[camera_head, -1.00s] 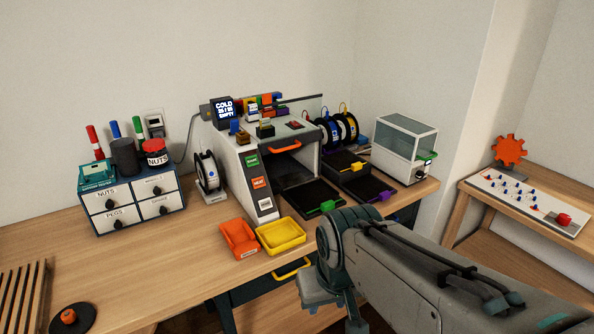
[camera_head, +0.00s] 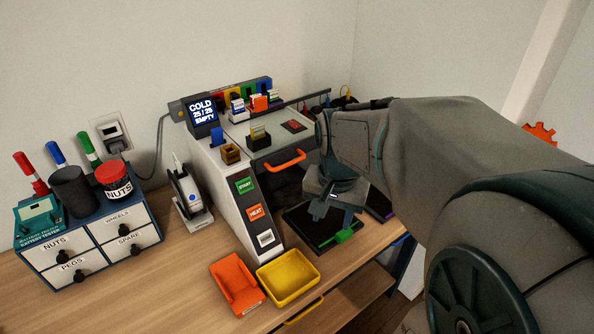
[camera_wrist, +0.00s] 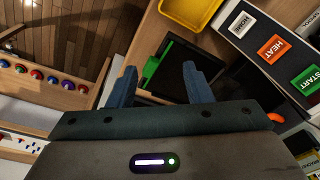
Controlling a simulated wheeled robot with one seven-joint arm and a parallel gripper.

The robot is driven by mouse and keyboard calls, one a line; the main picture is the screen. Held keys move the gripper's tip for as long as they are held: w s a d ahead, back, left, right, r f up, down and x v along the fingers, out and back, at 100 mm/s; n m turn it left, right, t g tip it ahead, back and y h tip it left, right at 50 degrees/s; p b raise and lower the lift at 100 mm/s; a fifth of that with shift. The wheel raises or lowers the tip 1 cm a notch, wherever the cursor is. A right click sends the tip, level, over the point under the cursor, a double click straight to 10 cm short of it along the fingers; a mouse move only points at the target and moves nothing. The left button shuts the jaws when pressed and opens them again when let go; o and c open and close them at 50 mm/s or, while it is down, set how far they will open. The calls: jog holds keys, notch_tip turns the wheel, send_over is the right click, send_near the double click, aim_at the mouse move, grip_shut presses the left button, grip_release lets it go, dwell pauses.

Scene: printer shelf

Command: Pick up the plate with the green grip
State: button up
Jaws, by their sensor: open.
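The black plate (camera_head: 312,232) lies flat on the wooden table in front of the printer, with its green grip (camera_head: 343,236) toward the front right. My gripper (camera_head: 323,208) is above the plate, pointing down, and hides part of it. In the wrist view the green grip (camera_wrist: 157,62) shows between the two blue open fingers of my gripper (camera_wrist: 159,70), with the dark plate (camera_wrist: 205,60) beyond. The jaws are apart and empty. I cannot tell how far above the grip they are.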

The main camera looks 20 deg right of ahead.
jog(key=w+d+r+m+g+p, duration=0.1)
jog(key=w+d+m+p, duration=0.1)
jog(key=w+d+m, duration=0.4)
send_over(344, 232)
jog(key=shift+m, duration=0.3)
jog(key=f, duration=0.8)
jog(key=shift+s+d+f+p, duration=0.2)
jog(key=shift+f+p, duration=0.1)
jog(key=shift+f, duration=0.1)
jog(key=shift+w+a+f+p, duration=0.1)
jog(key=shift+f+p, duration=0.2)
jog(key=shift+f, duration=1)
jog(key=shift+w+a+f+p, duration=0.1)
jog(key=shift+f+p, duration=0.15)
jog(key=shift+f, duration=1.05)
grip_shut()
